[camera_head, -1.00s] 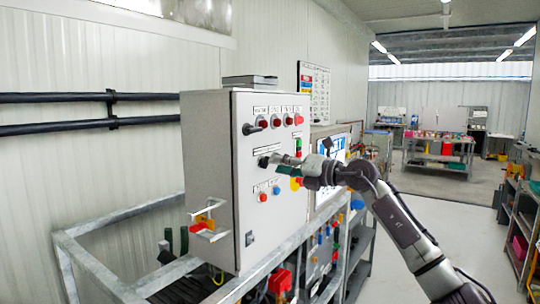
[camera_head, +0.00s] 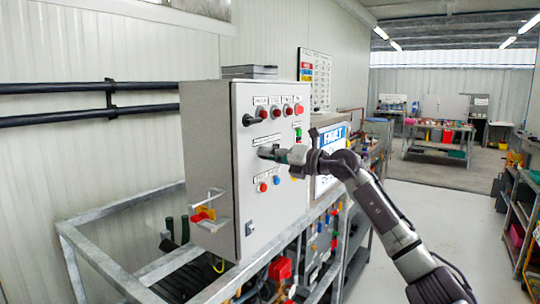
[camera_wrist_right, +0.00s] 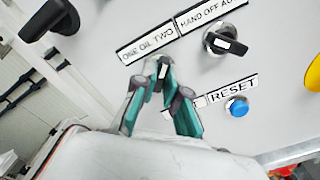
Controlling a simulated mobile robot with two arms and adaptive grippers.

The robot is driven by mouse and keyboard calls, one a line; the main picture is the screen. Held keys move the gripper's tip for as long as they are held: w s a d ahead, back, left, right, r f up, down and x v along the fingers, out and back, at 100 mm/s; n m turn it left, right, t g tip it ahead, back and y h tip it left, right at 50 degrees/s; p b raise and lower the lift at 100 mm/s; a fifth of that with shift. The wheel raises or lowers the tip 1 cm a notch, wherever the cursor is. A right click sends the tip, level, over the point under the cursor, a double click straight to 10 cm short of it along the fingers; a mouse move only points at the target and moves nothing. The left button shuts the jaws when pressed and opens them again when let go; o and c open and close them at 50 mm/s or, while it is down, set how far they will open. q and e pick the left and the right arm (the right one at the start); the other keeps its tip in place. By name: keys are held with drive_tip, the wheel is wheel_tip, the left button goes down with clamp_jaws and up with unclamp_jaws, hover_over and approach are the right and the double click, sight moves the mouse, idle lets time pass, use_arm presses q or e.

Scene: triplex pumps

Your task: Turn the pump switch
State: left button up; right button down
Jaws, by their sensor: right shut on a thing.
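A grey control cabinet (camera_head: 210,130) stands left of centre, its front panel carrying switches, lamps and labels. My right gripper (camera_head: 268,153) reaches the panel from the right. In the right wrist view, the teal fingertips (camera_wrist_right: 162,72) are shut on a small switch knob (camera_wrist_right: 163,70) below the "ONE OIL TWO" label (camera_wrist_right: 147,48); the fingers mostly hide the knob. A second black selector switch (camera_wrist_right: 224,42) sits right of it, below a "HAND OFF AUTO" label, free of the gripper. My left gripper is not in view.
A black handle (camera_head: 248,120) is above the gripped switch. A blue RESET button (camera_wrist_right: 238,107) lies close right of the fingers. A screen (camera_head: 333,138) reading "FAULT" is behind my right gripper. The aisle at right is clear.

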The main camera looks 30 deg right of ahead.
drive_tip(key=shift+n, duration=0.3)
drive_tip(key=shift+d+n+b, duration=0.1)
drive_tip(key=shift+n+b, duration=0.35)
drive_tip(key=shift+n, duration=3.55)
drive_tip(key=c, duration=1.2)
unclamp_jaws()
